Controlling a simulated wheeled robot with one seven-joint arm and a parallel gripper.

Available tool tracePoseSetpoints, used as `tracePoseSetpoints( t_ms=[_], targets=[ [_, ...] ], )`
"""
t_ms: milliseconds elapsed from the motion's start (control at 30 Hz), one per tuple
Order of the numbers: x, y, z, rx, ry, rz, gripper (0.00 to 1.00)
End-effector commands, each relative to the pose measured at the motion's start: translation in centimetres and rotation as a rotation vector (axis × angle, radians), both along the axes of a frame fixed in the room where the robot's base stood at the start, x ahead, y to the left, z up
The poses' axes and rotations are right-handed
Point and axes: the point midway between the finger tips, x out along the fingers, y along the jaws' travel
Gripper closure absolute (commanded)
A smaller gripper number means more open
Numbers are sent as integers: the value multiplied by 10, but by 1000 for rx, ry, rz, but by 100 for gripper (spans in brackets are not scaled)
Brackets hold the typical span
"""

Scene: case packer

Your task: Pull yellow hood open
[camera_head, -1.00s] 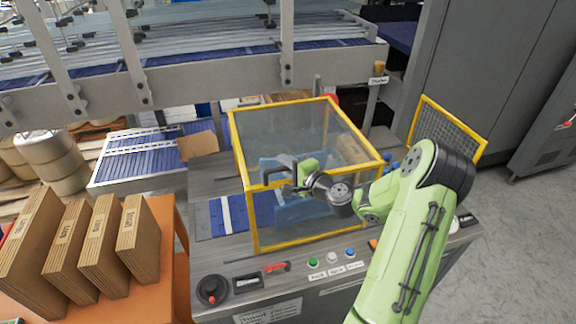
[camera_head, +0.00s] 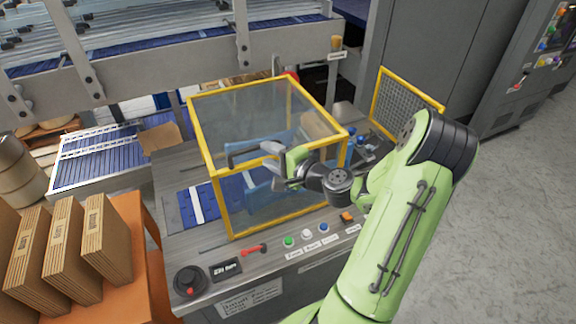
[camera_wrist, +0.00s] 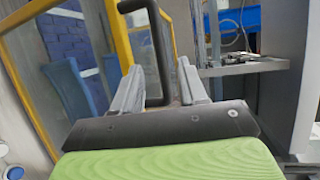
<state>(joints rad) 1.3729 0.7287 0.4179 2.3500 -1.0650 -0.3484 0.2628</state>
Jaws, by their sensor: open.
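The yellow hood (camera_head: 272,222), a yellow-edged frame with clear panels, sits down over the machine bed. It also shows in the wrist view (camera_wrist: 121,36). A dark bar handle (camera_head: 233,155) is at its top front edge. My gripper (camera_head: 272,166) is in front of that edge, at the handle. In the wrist view the handle (camera_wrist: 158,45) stands between the two fingers of my open gripper (camera_wrist: 160,88), with the fingers apart from each other. Whether either finger touches the handle I cannot tell. Blue parts show through the clear panels.
The control panel with green, white and blue buttons (camera_head: 307,235) and a black knob (camera_head: 190,280) lies in front of the hood. A yellow mesh guard (camera_head: 407,100) stands at right. Flat cartons (camera_head: 105,240) stand on an orange table at left. Grey floor at right is clear.

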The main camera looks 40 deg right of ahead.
Motion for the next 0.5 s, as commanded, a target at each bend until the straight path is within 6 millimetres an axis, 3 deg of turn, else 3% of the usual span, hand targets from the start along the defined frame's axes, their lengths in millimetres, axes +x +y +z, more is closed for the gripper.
tracePoseSetpoints(
  t_ms=[100, 233, 500],
  targets=[
    [-34, -5, 4, 1, 2, -7, 58],
    [-61, -8, 10, 0, 1, -5, 58],
    [-77, -9, 14, 0, 0, 1, 58]
  ],
)
